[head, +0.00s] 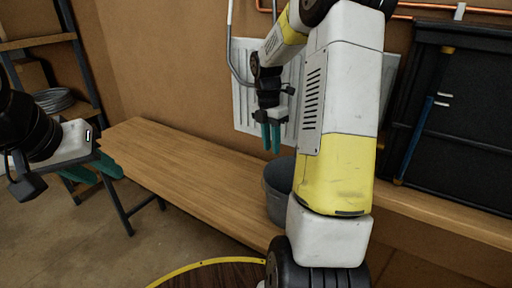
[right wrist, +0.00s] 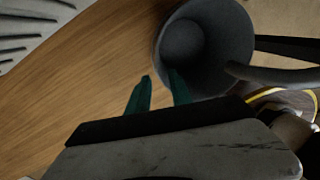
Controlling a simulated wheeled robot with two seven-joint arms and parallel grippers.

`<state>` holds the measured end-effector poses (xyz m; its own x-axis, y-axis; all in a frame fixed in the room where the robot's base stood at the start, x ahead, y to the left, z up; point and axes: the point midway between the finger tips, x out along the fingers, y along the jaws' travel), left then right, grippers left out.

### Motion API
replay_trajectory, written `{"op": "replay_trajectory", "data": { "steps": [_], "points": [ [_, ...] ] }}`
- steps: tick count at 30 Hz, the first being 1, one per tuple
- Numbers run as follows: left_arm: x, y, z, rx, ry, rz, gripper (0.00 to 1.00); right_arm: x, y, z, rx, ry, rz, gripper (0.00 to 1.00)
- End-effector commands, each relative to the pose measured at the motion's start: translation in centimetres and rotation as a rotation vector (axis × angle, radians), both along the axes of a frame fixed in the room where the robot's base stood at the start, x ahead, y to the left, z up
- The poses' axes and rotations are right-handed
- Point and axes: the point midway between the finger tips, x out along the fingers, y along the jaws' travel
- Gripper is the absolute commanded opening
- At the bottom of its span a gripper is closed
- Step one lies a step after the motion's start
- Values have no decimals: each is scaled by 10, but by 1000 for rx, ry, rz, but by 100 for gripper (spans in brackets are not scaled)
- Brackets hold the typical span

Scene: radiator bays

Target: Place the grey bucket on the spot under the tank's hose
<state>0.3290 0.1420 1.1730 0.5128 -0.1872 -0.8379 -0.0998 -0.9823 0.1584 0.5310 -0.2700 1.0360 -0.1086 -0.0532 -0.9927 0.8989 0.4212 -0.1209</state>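The grey bucket (head: 275,192) stands on the wooden bench, partly hidden behind my right arm in the head view. The right wrist view shows its round open mouth (right wrist: 205,45). My right gripper (head: 271,148) points down close above and left of the bucket, its teal fingers slightly apart. In the right wrist view the right gripper (right wrist: 160,82) has one finger overlapping the bucket's rim and the other over bare wood; contact cannot be told. My left gripper (head: 98,170) is open and empty left of the bench. I cannot identify the tank, its hose or the spot with certainty.
The wooden bench (head: 180,168) runs along the wall, clear left of the bucket. A white radiator panel (head: 248,105) and a grey bent tube (head: 232,65) are behind my right gripper. A yellow-rimmed round surface (head: 215,275) lies at the bottom. Shelving (head: 40,42) stands left.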

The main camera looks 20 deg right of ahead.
Motion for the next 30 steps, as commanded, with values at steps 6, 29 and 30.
{"op": "replay_trajectory", "data": {
  "steps": [6,29,30],
  "points": [
    [0,0,0,0,0,0,36,-24,25,47,-11,-115,-271,26],
    [0,0,0,0,0,0,36,-202,127,136,586,-289,-1916,26],
    [0,0,0,0,0,0,36,-203,128,136,591,-285,-1926,26]
  ]
}}
